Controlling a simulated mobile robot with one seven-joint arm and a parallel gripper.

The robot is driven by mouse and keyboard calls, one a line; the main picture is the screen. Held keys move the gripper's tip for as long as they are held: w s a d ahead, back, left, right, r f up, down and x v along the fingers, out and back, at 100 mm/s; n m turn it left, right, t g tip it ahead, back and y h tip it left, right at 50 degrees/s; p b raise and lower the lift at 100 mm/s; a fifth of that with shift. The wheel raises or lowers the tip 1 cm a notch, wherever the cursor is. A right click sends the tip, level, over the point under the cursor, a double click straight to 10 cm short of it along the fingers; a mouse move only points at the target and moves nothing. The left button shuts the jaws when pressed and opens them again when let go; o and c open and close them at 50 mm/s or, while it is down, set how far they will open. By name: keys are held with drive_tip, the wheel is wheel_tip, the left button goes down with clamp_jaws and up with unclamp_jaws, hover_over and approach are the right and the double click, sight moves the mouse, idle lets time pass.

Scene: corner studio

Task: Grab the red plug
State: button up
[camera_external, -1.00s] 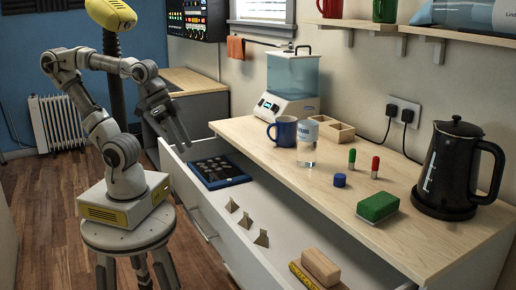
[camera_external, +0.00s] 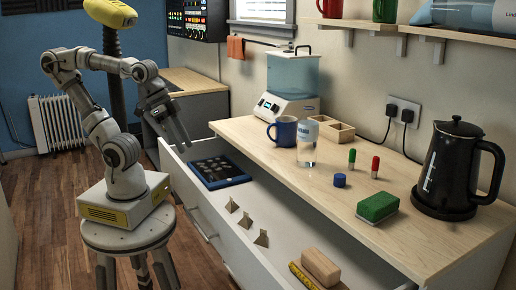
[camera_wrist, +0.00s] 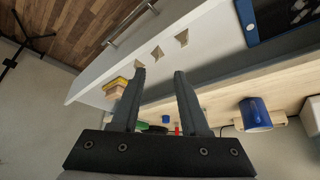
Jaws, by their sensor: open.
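The red plug (camera_external: 375,167) is a small upright red cylinder with a pale base on the wooden counter (camera_external: 262,146), right of a similar green plug (camera_external: 351,159). In the wrist view a small bit of red (camera_wrist: 177,130) shows between the fingers, low in the picture, partly hidden by my gripper's mount. My gripper (camera_external: 183,146) is open and empty, in the air at the left end of the open drawer, well away from the red plug. In the wrist view my gripper (camera_wrist: 159,73) has its two fingers apart with nothing between them.
On the counter stand a blue mug (camera_external: 283,131), a glass (camera_external: 306,150), a wooden box (camera_external: 342,133), a blue cylinder (camera_external: 340,180), a green sponge (camera_external: 378,206) and a black kettle (camera_external: 446,175). The open drawer (camera_external: 215,222) holds a dark tray, several wedges and a wooden block.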

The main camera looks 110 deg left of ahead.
idle(0.3)
drive_tip(key=shift+o, duration=1.3)
